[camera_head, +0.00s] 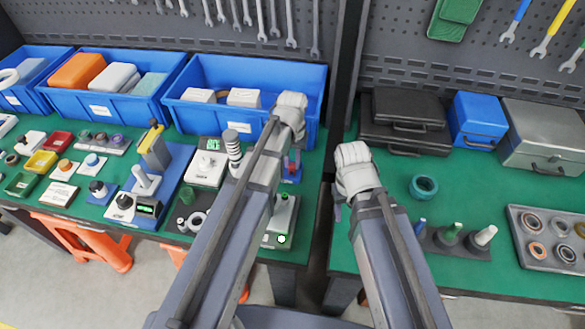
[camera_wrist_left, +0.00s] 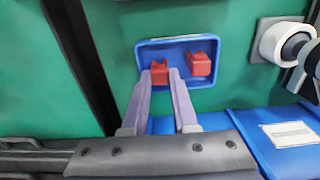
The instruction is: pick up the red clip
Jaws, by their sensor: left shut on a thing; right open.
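Two red clips are in a small blue tray (camera_wrist_left: 178,84) on the green bench in the left wrist view. My left gripper (camera_wrist_left: 160,78) is shut on the left red clip (camera_wrist_left: 159,66), which is still at the tray. The other red clip (camera_wrist_left: 200,64) lies to its right, apart from the fingers. In the head view the blue tray (camera_head: 291,178) is partly hidden by my left arm. My right gripper (camera_head: 338,211) is open and empty over the bench on the right, its fingers small in the picture.
Blue bins (camera_head: 245,72) stand behind the tray. A testing device (camera_head: 284,213) is in front of it, and a white-and-grey cylinder (camera_head: 233,150) stands to the left. On the right bench are black cases (camera_head: 405,122), a teal ring (camera_head: 424,187) and a tray of rings (camera_head: 552,240).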

